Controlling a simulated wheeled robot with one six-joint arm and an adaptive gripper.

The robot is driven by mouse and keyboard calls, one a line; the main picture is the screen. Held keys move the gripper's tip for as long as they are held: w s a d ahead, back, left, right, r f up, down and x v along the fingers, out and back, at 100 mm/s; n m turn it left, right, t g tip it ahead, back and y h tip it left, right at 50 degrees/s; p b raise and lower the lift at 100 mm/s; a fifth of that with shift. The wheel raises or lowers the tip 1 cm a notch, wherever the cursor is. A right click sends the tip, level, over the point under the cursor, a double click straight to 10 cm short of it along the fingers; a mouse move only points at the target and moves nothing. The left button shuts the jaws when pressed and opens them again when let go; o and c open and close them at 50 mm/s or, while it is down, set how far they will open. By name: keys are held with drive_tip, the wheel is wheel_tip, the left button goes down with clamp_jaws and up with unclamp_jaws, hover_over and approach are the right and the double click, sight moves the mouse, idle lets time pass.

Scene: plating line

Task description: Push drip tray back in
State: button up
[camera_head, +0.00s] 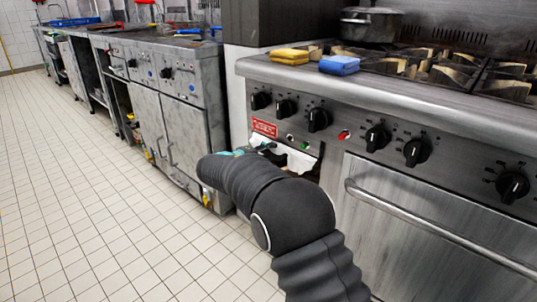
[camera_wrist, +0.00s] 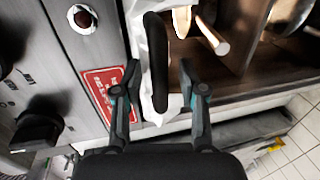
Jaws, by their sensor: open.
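The drip tray (camera_head: 298,160) shows in the head view as a pale, crumpled-looking strip below the knob panel, beside the oven door. A black handle-like bar (camera_wrist: 157,62) and white crumpled material (camera_wrist: 138,28) show in the wrist view, and I take them to be part of the tray. My gripper (camera_wrist: 159,78) is open, with one finger on each side of the bar's lower end. I cannot tell whether either finger touches it. In the head view my arm hides most of the gripper and part of the tray. How far the tray sticks out is unclear.
The range front has several black knobs, a red label (camera_head: 265,128) and an oven door handle (camera_head: 435,228). Yellow (camera_head: 289,56) and blue (camera_head: 339,65) sponges lie on its top edge near a pot (camera_head: 371,22). Grey cabinets (camera_head: 170,125) stand left. The tiled floor (camera_head: 85,200) is clear.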

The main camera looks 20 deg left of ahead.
sight(277, 149)
clamp_jaws()
drive_tip(key=x, duration=0.1)
drive_tip(key=b+x, duration=0.1)
drive_tip(key=x, duration=0.1)
drive_tip(key=shift+w+r, duration=0.15)
drive_tip(key=shift+r, duration=0.15)
unclamp_jaws()
drive_tip(key=shift+w+d, duration=0.15)
drive_tip(key=shift+d, duration=0.05)
drive_tip(key=shift+r, duration=0.1)
drive_tip(key=shift+s+a, duration=0.3)
drive_tip(key=shift+s, duration=0.1)
drive_tip(key=shift+v, duration=3.55)
